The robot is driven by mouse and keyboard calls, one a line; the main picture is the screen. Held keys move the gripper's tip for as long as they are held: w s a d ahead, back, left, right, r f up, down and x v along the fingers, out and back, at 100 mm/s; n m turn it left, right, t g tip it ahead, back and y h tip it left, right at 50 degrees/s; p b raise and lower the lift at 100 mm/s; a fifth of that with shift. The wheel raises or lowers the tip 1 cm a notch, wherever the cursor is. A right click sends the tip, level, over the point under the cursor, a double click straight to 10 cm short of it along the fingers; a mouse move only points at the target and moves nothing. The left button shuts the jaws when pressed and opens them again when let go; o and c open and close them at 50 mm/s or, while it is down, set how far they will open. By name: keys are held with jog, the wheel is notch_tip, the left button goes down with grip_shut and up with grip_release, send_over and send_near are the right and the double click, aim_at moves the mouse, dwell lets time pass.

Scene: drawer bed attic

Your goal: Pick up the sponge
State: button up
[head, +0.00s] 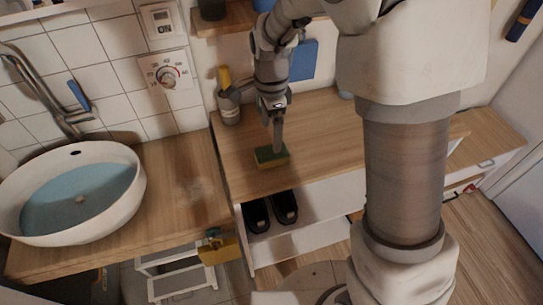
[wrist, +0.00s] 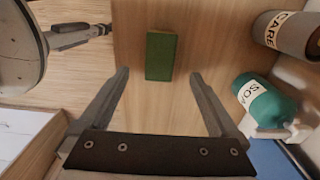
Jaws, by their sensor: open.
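The sponge (head: 272,156), green and yellow, lies flat on the wooden top of the drawer cabinet near its front edge. My gripper (head: 278,140) points down above and close to the sponge. In the wrist view my gripper (wrist: 158,75) is open, with nothing between its two fingers. The sponge looks apart from both fingers; the exact height above it is hard to tell.
A teal soap bottle (wrist: 265,98) and a grey bottle labelled CARE (wrist: 288,32) stand to the right in the wrist view. The sink (head: 75,195) is at left. An open drawer with dark shoes (head: 270,211) sits below the cabinet top (head: 325,140), which has free room.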

aim_at(271, 152)
notch_tip(271, 152, down, 9)
jog(key=shift+r+b, duration=0.1)
jog(key=shift+b, duration=0.7)
jog(key=c, duration=1.4)
jog(key=shift+r, duration=0.15)
notch_tip(271, 152, up, 4)
jog(key=shift+d+r+p, duration=0.15)
jog(key=shift+r+p, duration=0.1)
jog(key=shift+p, duration=0.35)
jog(key=s+d+r, duration=0.1)
jog(key=d+r, duration=0.1)
jog(key=d, duration=0.1)
jog(key=d+r, duration=0.2)
jog(key=d, duration=0.2)
jog(key=s+d+r+p, duration=0.1)
jog(key=d+r, duration=0.1)
jog(key=d, duration=0.2)
jog(key=shift+s+d+r, duration=0.1)
jog(key=shift+s+r, duration=0.05)
jog(key=shift+s, duration=0.2)
